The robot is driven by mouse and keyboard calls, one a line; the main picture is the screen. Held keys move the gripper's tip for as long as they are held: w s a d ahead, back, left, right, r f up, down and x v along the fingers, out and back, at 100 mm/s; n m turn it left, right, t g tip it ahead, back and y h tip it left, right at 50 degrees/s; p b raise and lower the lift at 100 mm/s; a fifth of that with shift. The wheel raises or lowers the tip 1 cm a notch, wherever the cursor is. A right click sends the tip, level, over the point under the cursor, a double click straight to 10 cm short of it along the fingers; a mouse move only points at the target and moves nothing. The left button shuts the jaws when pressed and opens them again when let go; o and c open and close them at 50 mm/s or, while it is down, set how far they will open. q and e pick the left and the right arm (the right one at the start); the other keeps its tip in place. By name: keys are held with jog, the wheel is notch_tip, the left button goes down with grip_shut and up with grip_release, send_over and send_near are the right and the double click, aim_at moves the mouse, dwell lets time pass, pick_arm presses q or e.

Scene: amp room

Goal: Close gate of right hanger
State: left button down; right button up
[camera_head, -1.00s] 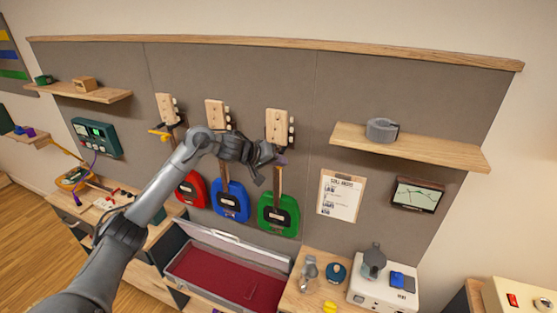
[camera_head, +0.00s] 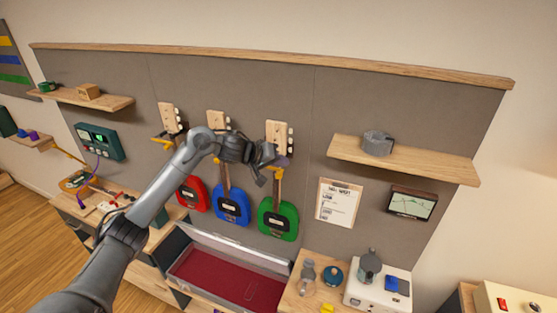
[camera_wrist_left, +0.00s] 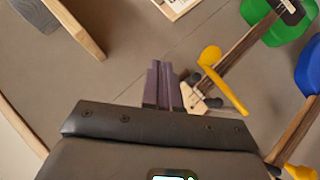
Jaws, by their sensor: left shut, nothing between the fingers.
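The right hanger holds the green guitar (camera_head: 278,218) on the wall panel. Its yellow gate (camera_wrist_left: 224,82) shows in the left wrist view, lying across the guitar's neck; in the head view the hanger is mostly hidden behind my gripper. My left gripper (camera_head: 277,165) is at the neck just below the green guitar's headstock (camera_head: 279,134). In the left wrist view its purple fingers (camera_wrist_left: 163,85) are together and empty, close beside the headstock and the yellow gate. I cannot tell whether they touch. My right gripper is in neither view.
The blue guitar (camera_head: 231,204) and red guitar (camera_head: 193,194) hang to the left, behind my arm. A wooden shelf (camera_head: 420,163) with a grey roll and a clipboard (camera_head: 338,202) are to the right. An open case (camera_head: 225,272) lies below.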

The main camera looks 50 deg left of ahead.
pick_arm(q)
jog(key=s+d+r+b, duration=0.1)
jog(key=s+d+r, duration=0.3)
jog(key=r, duration=0.2)
jog(key=shift+s+d+b, duration=0.2)
jog(key=shift+s+b, duration=0.1)
jog(key=shift+s, duration=0.1)
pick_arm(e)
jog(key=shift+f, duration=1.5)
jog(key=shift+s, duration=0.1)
